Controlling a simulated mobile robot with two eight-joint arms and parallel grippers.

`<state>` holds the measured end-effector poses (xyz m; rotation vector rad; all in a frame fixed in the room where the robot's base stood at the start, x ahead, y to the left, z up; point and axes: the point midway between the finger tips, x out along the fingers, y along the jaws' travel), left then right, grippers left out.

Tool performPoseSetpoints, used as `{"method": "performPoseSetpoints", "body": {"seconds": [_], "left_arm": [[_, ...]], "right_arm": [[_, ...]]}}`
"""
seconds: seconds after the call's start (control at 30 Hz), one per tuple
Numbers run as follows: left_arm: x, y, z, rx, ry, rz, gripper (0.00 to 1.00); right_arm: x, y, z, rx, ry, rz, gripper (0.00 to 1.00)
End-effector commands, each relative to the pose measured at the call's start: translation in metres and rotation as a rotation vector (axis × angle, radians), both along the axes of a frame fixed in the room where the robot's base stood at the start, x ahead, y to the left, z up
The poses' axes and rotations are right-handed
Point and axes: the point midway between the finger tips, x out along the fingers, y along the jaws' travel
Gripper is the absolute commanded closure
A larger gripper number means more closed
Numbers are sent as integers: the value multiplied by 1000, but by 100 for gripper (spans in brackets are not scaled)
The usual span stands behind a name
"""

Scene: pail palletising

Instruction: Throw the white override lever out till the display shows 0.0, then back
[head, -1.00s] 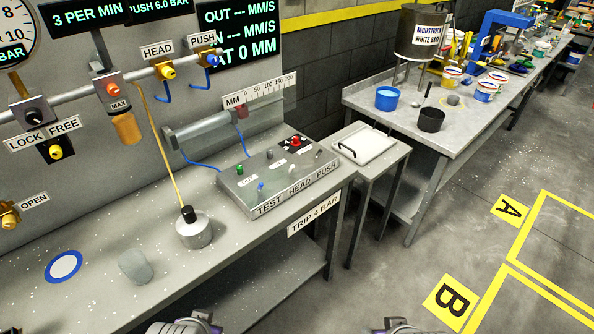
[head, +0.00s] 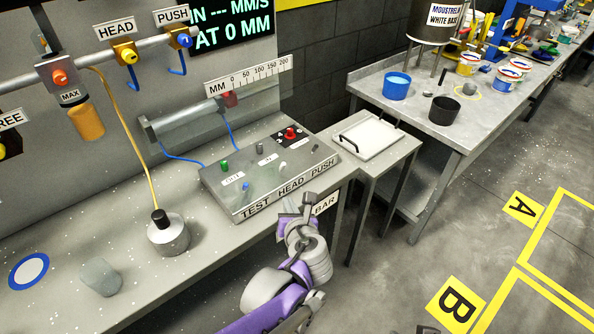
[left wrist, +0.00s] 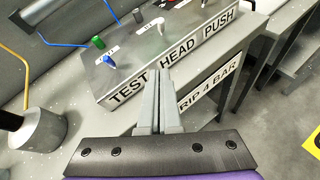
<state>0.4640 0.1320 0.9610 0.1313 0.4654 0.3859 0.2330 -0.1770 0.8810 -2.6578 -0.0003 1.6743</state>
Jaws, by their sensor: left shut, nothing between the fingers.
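The white lever (left wrist: 160,25) stands on top of the grey control box (left wrist: 120,80), behind the TEST HEAD PUSH label. In the head view it is small and pale (head: 283,167). My left gripper (head: 290,204) is in front of the box's front edge, apart from the lever. In the left wrist view its fingers (left wrist: 160,90) are together, empty, and point toward the label. My right gripper is not in view.
On the box are a blue lever (head: 246,186), a green knob (head: 224,166), a grey knob (head: 259,148) and a red button (head: 290,133). A metal weight (head: 168,238) stands left on the bench. A side table with a white tray (head: 369,138) is to the right.

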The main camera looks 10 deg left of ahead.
Motion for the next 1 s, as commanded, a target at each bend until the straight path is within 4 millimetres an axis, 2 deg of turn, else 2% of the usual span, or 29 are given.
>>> {"method": "performPoseSetpoints", "body": {"seconds": [0.43,0.57,1.0], "left_arm": [[4,-3,0,43,6,-23,100],[12,2,-3,43,5,-21,100],[85,36,-39,41,5,-20,100]], "right_arm": [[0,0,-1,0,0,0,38],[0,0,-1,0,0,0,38],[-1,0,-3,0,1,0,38]]}}
